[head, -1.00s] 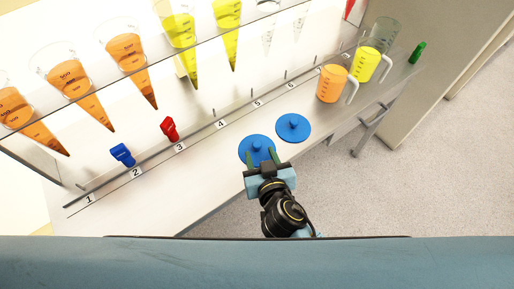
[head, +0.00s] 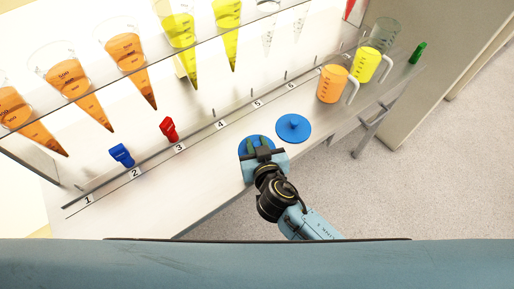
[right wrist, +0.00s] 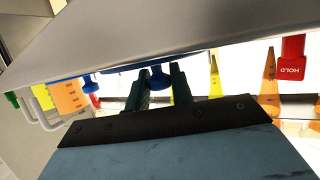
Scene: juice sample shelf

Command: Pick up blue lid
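One blue lid (head: 244,150), a round disc with a knob, lies flat on the shelf top near its front edge. My right gripper (head: 258,143) reaches over it from the front and covers part of the disc. In the right wrist view the lid's knob (right wrist: 158,79) sits between the two fingers of the right gripper (right wrist: 161,82), which look closed against its sides. A second blue lid (head: 293,128) lies free just to the right, its knob upward; its knob also shows in the right wrist view (right wrist: 88,83). My left gripper is not in view.
An orange beaker (head: 331,86) and a yellow beaker (head: 366,65) stand to the right, near a green clip (head: 417,53). A blue clip (head: 122,155) and a red clip (head: 169,129) are at left. Several cones of juice hang in the rack behind. The shelf's front left is bare.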

